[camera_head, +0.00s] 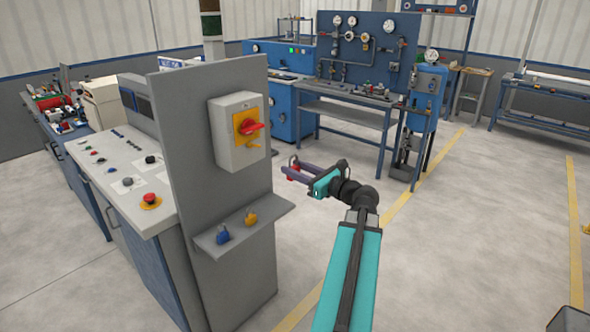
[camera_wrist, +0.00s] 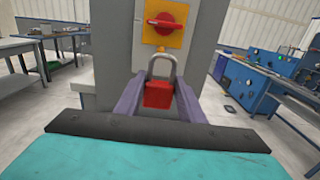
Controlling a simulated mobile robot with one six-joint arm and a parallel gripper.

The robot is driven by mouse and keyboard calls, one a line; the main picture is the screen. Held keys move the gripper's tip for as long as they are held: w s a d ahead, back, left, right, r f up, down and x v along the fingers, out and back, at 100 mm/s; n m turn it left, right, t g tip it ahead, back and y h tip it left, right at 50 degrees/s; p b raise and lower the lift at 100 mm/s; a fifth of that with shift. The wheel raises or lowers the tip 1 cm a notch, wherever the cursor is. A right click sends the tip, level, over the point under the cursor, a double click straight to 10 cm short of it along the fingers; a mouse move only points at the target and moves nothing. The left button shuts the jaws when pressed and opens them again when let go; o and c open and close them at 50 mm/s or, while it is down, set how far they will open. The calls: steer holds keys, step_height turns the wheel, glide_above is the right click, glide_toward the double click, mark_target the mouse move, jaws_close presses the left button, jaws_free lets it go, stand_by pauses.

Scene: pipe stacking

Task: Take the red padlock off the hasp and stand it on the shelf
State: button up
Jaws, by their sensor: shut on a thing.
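The red padlock (camera_head: 293,175) is between the fingertips of my gripper (camera_head: 297,172), which is shut on its body. In the wrist view the padlock (camera_wrist: 158,95) is upright, its grey shackle on top, between the two purple fingers (camera_wrist: 158,100). The yellow hasp (camera_head: 253,147) is below the red switch handle (camera_head: 251,127) on the grey box. In the head view a clear gap separates the padlock from the hasp. The grey shelf (camera_head: 278,214) juts from the panel below the box, lower than my gripper.
A blue padlock (camera_head: 222,236) and a yellow padlock (camera_head: 250,218) stand on the shelf. The shelf's right end is bare. A grey upright panel (camera_head: 180,130) carries the box. A control desk (camera_head: 115,175) is to the left. Open floor lies right of the panel.

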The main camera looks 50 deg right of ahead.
steer(key=s+p, duration=0.1)
steer(key=s, duration=0.6)
steer(key=shift+a+p, duration=0.25)
steer(key=shift+p, duration=0.05)
stand_by(1.2)
steer(key=shift+s, duration=0.15)
stand_by(0.3)
steer(key=w+d+f+m+h+b, duration=0.1)
steer(key=w+d+f+h+b, duration=0.1)
steer(key=w+d+f+b, duration=0.25)
steer(key=w+d+f+m+h+b, duration=0.1)
steer(key=w+d+f+b, duration=0.1)
steer(key=w+d+b, duration=0.45)
steer(key=w+a+f+n+y+b, duration=0.1)
steer(key=w+a+f+b, duration=0.1)
steer(key=w+f+b, duration=0.4)
steer(key=w+a+f+n+y+b, duration=0.1)
steer(key=w+a+f+y+b, duration=0.1)
steer(key=w+f+b, duration=0.3)
steer(key=shift+w+a+f+b, duration=0.35)
steer(key=shift+w+a+b, duration=0.75)
steer(key=shift+w, duration=1.25)
steer(key=shift+d, duration=0.25)
